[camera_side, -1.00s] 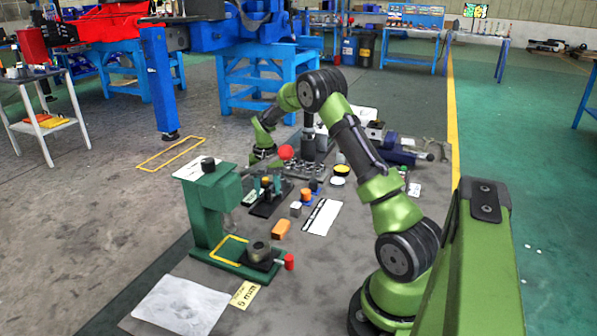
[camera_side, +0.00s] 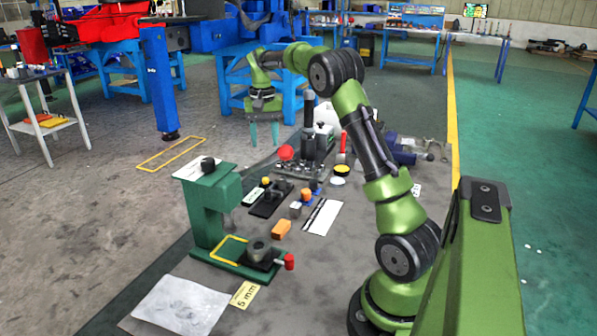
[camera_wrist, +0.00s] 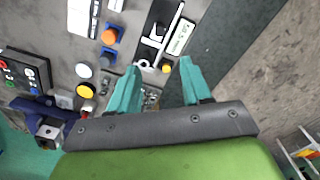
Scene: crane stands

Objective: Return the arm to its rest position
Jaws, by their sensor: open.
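My gripper (camera_side: 264,133) hangs in the air above the far left part of the workbench in the side view, with its two teal fingers pointing down. In the wrist view my gripper (camera_wrist: 158,77) shows its fingers spread apart with nothing held between them. My green and black arm (camera_side: 352,110) is raised and bent over the bench. The fingers are clear of the things on the bench.
A green press-like stand (camera_side: 208,210) stands at the front left of the bench. A dark upright post (camera_side: 309,125) and a red ball (camera_side: 285,152) stand near the far end. Blue trestles (camera_side: 236,75) stand behind.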

